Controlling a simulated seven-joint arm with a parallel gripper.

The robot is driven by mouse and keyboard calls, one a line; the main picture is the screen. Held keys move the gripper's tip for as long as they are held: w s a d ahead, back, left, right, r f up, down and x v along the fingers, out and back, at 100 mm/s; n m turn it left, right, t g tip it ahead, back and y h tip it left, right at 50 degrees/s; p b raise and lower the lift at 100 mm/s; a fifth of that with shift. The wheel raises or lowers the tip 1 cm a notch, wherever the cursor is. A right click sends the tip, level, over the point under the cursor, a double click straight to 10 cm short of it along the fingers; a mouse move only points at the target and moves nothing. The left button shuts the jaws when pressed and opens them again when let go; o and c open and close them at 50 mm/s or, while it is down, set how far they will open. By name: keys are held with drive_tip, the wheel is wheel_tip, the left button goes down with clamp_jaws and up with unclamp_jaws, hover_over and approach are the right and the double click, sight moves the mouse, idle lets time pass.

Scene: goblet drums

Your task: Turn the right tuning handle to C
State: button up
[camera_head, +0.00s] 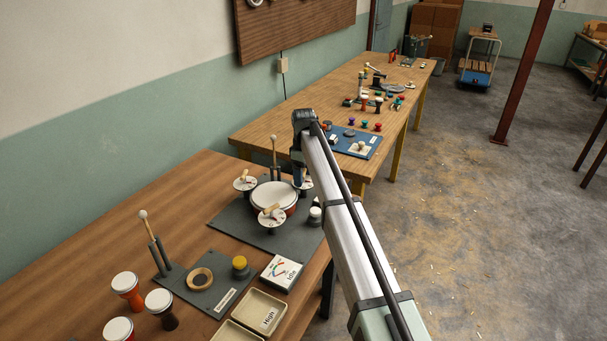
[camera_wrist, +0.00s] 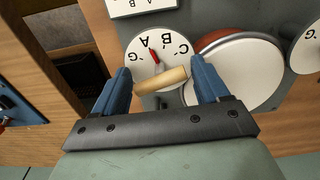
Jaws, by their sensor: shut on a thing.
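The right tuning dial (camera_wrist: 172,45) is a white disc with black letters beside the drum (camera_wrist: 240,75). Its light wooden handle (camera_wrist: 161,80) lies between the two blue fingers of my gripper (camera_wrist: 160,76), which is shut on it end to end. The dial's red pointer (camera_wrist: 154,56) points close to the A. Part of the dial's lower side is hidden by the handle and a finger.
Two more dials with wooden handles stand at the drum's left (camera_head: 245,183) and front (camera_head: 271,217). A mallet (camera_head: 274,150) stands upright behind the drum.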

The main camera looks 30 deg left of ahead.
sight(304, 172)
drive_tip(key=m, duration=0.4)
drive_tip(key=shift+w, duration=0.1)
drive_tip(key=m, duration=0.3)
drive_tip(key=shift+m, duration=0.3)
drive_tip(key=m, duration=0.4)
drive_tip(key=shift+m, duration=1.7)
drive_tip(key=o, duration=0.7)
drive_tip(key=shift+r, duration=0.2)
wheel_tip(304, 172, up, 14)
drive_tip(key=shift+f, duration=0.25)
